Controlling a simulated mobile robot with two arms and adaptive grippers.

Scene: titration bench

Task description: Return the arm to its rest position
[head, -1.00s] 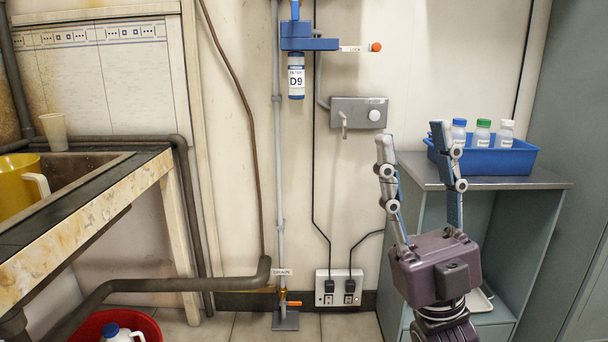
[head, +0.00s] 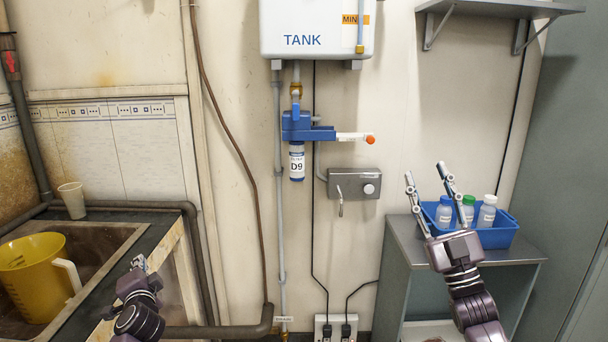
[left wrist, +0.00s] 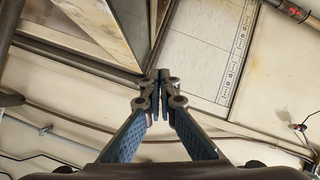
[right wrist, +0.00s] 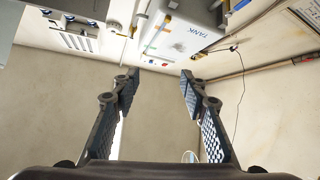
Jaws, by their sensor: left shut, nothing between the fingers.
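My left gripper (head: 139,264) is low at the left in the head view, beside the front edge of the sink counter. In the left wrist view its fingertips (left wrist: 161,76) meet, with nothing between them.
A blue bin (head: 497,238) with several capped bottles stands on the grey cabinet (head: 405,232). A yellow jug (head: 30,275) sits in the sink and a cup (head: 72,200) behind it. The wall carries the tank (head: 305,22), filter D9 (head: 297,162) and a valve box (head: 352,184).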

